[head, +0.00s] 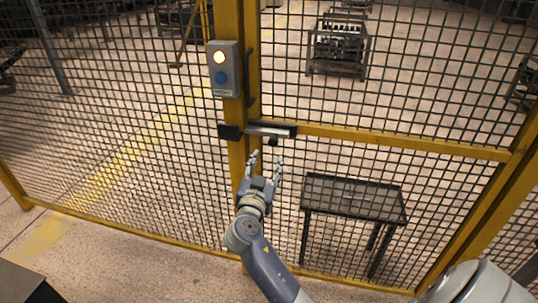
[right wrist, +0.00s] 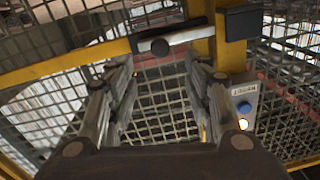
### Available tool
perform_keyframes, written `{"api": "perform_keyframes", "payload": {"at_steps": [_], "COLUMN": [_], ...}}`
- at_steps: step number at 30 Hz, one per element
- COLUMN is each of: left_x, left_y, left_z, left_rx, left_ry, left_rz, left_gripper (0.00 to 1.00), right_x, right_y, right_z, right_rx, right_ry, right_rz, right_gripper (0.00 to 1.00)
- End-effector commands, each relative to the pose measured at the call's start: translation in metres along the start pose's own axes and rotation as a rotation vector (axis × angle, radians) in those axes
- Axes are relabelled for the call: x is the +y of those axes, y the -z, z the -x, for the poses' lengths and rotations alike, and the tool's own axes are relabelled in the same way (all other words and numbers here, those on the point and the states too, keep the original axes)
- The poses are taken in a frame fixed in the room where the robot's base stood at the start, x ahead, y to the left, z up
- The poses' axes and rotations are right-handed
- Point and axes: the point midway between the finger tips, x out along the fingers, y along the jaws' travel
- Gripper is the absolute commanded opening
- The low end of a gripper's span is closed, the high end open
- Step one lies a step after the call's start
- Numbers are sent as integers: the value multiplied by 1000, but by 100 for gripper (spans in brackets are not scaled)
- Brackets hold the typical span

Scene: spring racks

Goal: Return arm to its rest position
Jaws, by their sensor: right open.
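My right gripper (head: 265,163) is open and empty in the head view, its fingers pointing up toward the yellow post of a mesh fence, just below a latch (head: 268,130). In the right wrist view my two fingers (right wrist: 160,85) stand apart with only mesh seen between them. The latch (right wrist: 180,38) shows there above the fingertips, apart from them as far as I can see. My right arm (head: 265,262) reaches up from the bottom of the head view. My left gripper is not in view.
A grey control box (head: 223,69) with a lit yellowish button and a blue button is fixed to the post above the latch. The yellow-framed mesh fence (head: 400,148) spans the view close ahead. A dark table (head: 352,197) and a rack (head: 338,48) stand behind it.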

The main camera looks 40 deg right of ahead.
Motion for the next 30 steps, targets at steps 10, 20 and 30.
{"api": "perform_keyframes", "payload": {"at_steps": [10,20,30], "left_x": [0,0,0], "left_y": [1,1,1], "left_z": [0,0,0], "left_rx": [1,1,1], "left_ry": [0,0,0], "left_rz": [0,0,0], "left_gripper": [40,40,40], "right_x": [0,0,-10], "right_y": [0,0,-117], "right_z": [15,14,25], "right_rx": [1,1,-214], "right_ry": [0,0,118], "right_rz": [1,0,216], "right_gripper": [46,46,46]}}
